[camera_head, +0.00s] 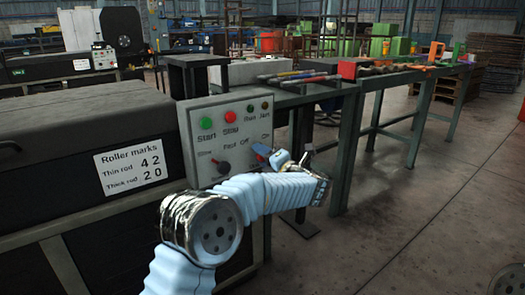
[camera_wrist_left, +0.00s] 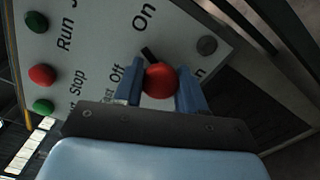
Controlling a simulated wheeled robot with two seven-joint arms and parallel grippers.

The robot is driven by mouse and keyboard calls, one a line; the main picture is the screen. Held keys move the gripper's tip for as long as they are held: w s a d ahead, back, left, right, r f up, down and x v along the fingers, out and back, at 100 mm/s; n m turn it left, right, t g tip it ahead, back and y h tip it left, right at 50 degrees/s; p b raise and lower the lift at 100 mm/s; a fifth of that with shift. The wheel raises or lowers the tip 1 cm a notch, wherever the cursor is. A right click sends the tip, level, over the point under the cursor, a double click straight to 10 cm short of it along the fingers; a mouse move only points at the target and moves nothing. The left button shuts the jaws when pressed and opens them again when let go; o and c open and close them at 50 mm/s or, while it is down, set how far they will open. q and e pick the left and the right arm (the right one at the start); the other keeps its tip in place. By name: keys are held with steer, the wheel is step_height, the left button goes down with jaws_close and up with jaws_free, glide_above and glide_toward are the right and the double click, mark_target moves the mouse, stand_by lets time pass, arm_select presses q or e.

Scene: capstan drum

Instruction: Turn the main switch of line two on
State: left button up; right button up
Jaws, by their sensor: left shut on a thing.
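The grey control panel (camera_head: 204,150) stands on the near machine, with a green start button (camera_head: 206,122), a red stop button (camera_head: 231,117) and a Slow/Fast knob (camera_head: 223,167). My left gripper (camera_head: 262,152) is at the panel's right side, by the Off and On labels, and covers the switch there. In the left wrist view my left gripper (camera_wrist_left: 158,88) is shut on a red-ended switch (camera_wrist_left: 161,81). The switch's black bar (camera_wrist_left: 149,54) points between the words Off and On. My right gripper is not in view. No line number is readable.
A dark machine cover with a "Roller marks" sign (camera_head: 130,167) is left of the panel. A green bench (camera_head: 345,88) with several tools runs back on the right. Another machine with a panel (camera_head: 104,56) stands behind left. The floor at right is clear.

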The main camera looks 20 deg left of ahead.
arm_select(q)
steer(key=shift+m+p, duration=1.25)
steer(key=shift+m, duration=0.65)
steer(key=o, duration=1)
steer(key=shift+o, duration=0.2)
steer(key=v, duration=1.4)
steer(key=shift+w, duration=0.1)
